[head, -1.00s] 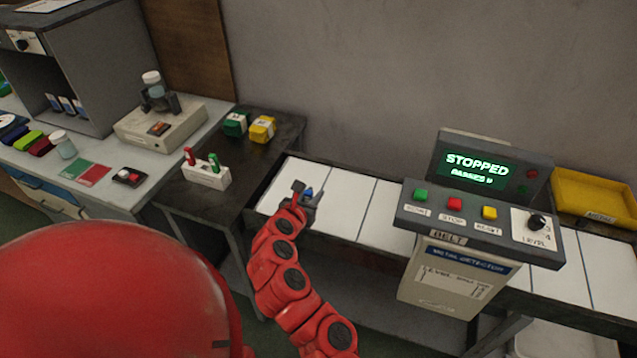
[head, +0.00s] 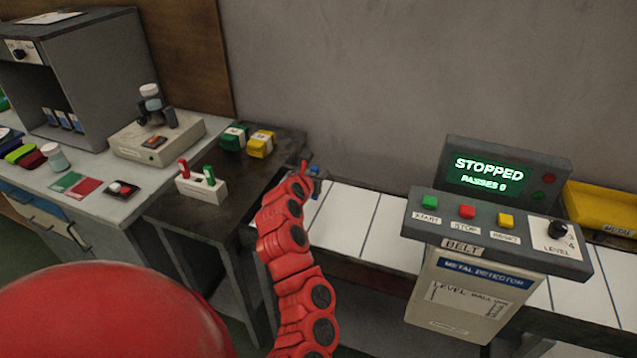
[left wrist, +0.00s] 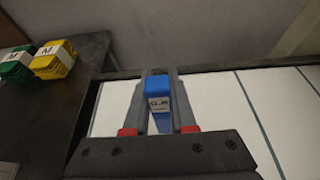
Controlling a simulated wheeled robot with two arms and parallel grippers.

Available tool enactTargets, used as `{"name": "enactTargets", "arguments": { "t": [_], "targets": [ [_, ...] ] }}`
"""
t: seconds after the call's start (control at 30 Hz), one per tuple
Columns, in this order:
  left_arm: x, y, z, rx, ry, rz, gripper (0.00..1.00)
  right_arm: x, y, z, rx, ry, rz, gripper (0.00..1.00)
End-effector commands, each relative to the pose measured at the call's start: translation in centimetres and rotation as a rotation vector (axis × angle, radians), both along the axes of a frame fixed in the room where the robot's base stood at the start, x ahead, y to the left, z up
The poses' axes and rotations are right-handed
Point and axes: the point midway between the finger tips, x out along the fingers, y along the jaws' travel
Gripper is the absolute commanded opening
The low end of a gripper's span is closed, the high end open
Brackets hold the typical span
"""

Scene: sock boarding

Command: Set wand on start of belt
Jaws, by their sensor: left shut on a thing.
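My left gripper (head: 312,178) is over the left end of the white belt (head: 345,217), close to the wall side. In the left wrist view the fingers (left wrist: 160,100) are shut on a blue wand (left wrist: 157,92) with a white label. Only a small blue part of the wand (head: 316,169) shows in the head view; my arm hides the rest. I cannot tell whether the wand touches the belt. My right gripper is not in view.
A white holder (head: 203,190) with a red and a green wand stands on the dark table left of the belt.

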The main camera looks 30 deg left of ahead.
Motion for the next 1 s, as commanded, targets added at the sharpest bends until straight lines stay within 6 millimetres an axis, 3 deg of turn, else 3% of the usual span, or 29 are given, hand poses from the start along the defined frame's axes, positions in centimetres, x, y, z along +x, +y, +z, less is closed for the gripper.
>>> {"name": "enactTargets", "arguments": {
  "t": [0.07, 0.3, 0.7, 0.73, 0.8, 0.87, 1.0],
  "targets": [
    [0.4, 0.2, -0.1, -0.001, 0.002, -0.002, 0.00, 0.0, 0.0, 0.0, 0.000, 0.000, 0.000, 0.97],
    [0.4, 0.3, -3.4, -0.002, 0.004, 0.000, 0.00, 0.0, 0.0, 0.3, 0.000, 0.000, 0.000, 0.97],
    [0.4, 0.2, -4.0, -0.002, 0.001, 0.001, 0.00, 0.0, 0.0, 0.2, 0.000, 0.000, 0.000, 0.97],
    [0.4, 0.2, -3.9, -0.002, 0.000, 0.001, 0.29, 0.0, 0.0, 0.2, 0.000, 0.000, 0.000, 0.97],
    [0.4, 0.2, -3.9, -0.001, 0.000, 0.000, 0.42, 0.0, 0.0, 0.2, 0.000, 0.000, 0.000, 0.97],
    [0.4, 0.2, -3.9, -0.001, 0.000, 0.000, 0.53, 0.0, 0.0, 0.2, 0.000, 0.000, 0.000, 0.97],
    [0.4, 0.2, -3.9, -0.001, 0.000, 0.000, 0.54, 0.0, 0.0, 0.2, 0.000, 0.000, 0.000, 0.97]
  ]
}}
